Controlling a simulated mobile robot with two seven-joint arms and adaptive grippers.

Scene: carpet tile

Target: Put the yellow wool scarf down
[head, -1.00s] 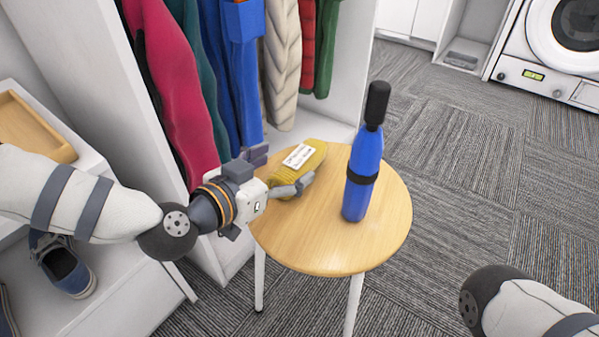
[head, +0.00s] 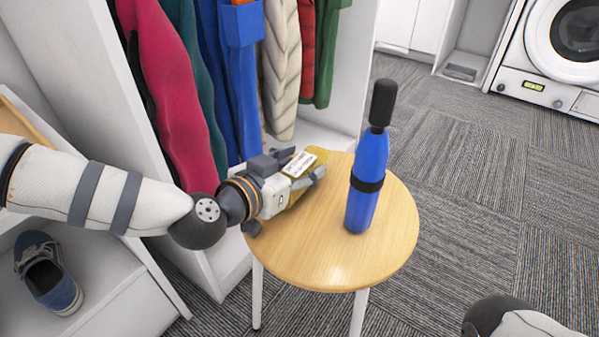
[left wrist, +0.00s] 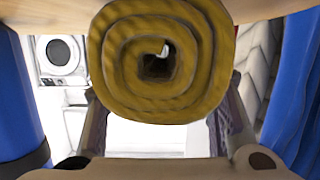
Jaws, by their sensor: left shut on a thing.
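In the left wrist view the scarf's coiled end (left wrist: 192,85) fills the middle, between the two fingers. I cannot tell whether the scarf touches the tabletop, as the gripper hides part of it. My right gripper is out of view.
Hanging coats (head: 240,95) are close behind the table. A shoe (head: 48,272) sits on the shelf at left. The table's front is clear.

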